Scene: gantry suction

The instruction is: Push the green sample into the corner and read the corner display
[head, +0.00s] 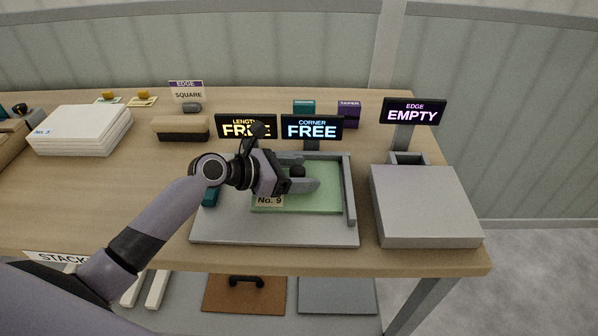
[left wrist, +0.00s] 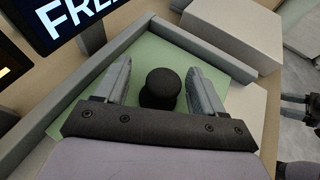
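The green sample (head: 325,203) is a flat plate with a "No. 9" label and a dark round knob (left wrist: 160,88). It lies on a grey tray (head: 275,234) with raised rails (head: 349,190) at its back and right. The sample's far right corner is close to the rails' corner; I cannot tell whether they touch. The corner display (head: 312,128) reads "CORNER FREE". My left gripper (left wrist: 160,85) is over the sample, its fingers apart on either side of the knob with gaps visible. My right gripper (left wrist: 287,106) seems to show dark at the wrist view's right edge, its fingers unclear.
A length display (head: 247,124), partly covered by my left arm, stands behind the tray. A grey block (head: 424,205) and an "EDGE EMPTY" display (head: 412,111) are at the right. White sheets (head: 82,128) are stacked at the left.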

